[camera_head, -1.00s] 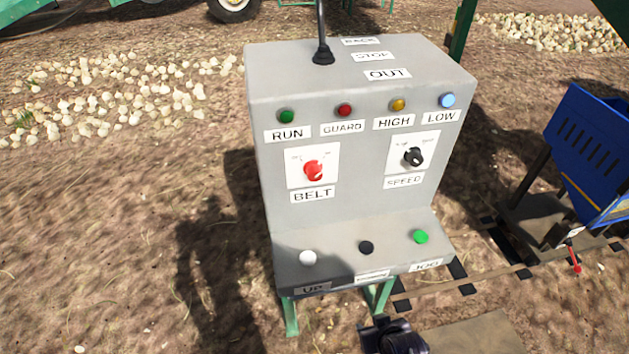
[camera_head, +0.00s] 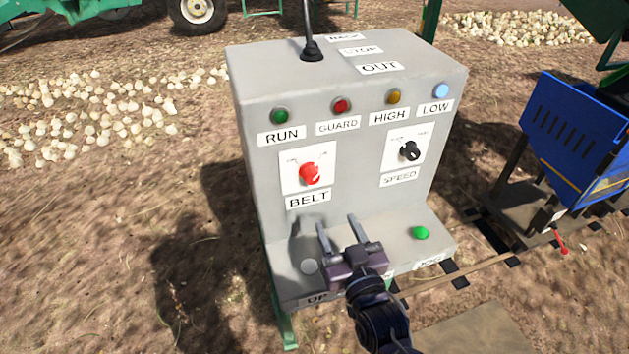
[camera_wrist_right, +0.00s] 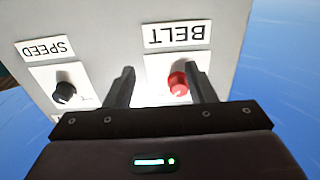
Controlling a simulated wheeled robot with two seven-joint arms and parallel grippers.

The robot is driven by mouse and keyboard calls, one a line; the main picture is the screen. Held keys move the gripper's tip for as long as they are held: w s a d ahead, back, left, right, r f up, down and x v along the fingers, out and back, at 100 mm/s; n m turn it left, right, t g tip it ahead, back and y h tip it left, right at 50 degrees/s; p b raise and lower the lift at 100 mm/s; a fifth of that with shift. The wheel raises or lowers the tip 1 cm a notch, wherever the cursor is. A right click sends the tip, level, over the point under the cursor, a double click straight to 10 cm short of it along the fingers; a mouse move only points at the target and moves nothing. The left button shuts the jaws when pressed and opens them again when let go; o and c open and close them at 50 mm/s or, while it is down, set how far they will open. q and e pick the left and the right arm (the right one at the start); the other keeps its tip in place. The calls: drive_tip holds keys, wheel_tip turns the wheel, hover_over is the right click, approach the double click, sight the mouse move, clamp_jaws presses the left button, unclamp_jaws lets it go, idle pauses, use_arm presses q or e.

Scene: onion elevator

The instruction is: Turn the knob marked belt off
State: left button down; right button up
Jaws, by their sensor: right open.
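The red belt knob (camera_head: 309,173) sits on a white plate above the BELT label (camera_head: 307,198) on the grey control box (camera_head: 350,200). My right gripper (camera_head: 338,222) is open and empty, in front of the box's lower ledge and below the knob in the head view. In the right wrist view the picture is upside down; the red knob (camera_wrist_right: 179,83) shows between the open fingers (camera_wrist_right: 160,85), nearer the right-hand finger. The fingers appear apart from the knob. The small markings on its plate are too small to read surely. My left gripper is not in view.
A black speed knob (camera_head: 409,150) is to the right of the belt knob. Several lamps line the upper face. A black lever (camera_head: 312,45) rises on top. A blue cart (camera_head: 575,140) stands right.

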sight(313, 180)
drive_tip(key=w+a+r+t, duration=0.1)
drive_tip(key=w+r, duration=0.1)
drive_tip(key=w+a+r+t+p, duration=0.1)
drive_tip(key=w+a+r, duration=0.1)
drive_tip(key=w+a+r+t+y+p, duration=0.1)
drive_tip(key=w+r, duration=0.1)
drive_tip(key=r, duration=0.1)
drive_tip(key=shift+a+r+t, duration=0.1)
drive_tip(key=shift+a+t, duration=0.25)
drive_tip(key=shift+t, duration=0.05)
drive_tip(key=shift+c, duration=0.4)
drive_tip(key=c, duration=0.9)
